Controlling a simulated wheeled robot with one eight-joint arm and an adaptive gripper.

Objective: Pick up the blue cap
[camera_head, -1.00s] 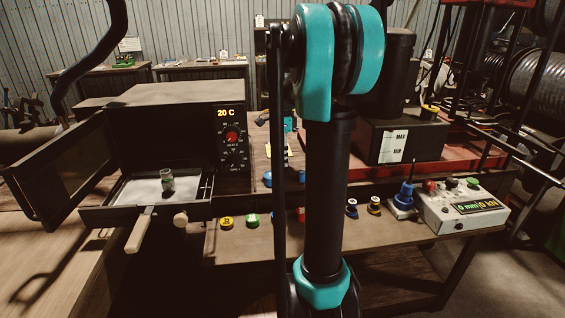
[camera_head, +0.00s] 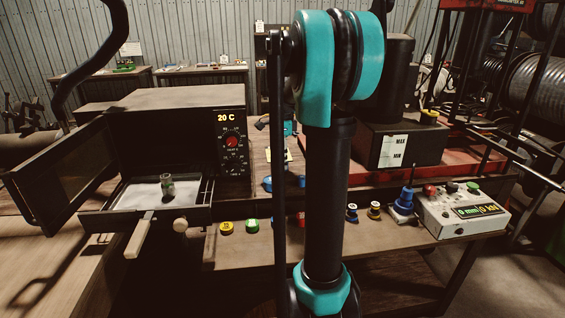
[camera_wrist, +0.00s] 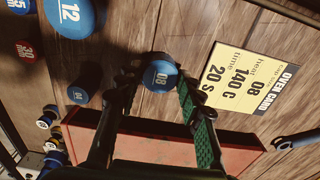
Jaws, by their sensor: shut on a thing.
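A round blue cap marked 08 (camera_wrist: 160,75) is between the fingertips of my gripper (camera_wrist: 158,82) in the wrist view. My gripper is shut on it, with one dark finger on the left and a green-padded finger on the right. Wood lies behind the cap; I cannot tell whether it touches the surface. A larger blue cap marked 12 (camera_wrist: 72,17) and a smaller blue one (camera_wrist: 78,95) lie to the left.
A yellow oven card (camera_wrist: 248,82) lies right of the gripper, and a red block (camera_wrist: 175,145) is below it in the wrist view. An open oven (camera_head: 175,125) with a pulled-out tray stands left. A control box (camera_head: 460,210) stands right. Several small caps line the bench front.

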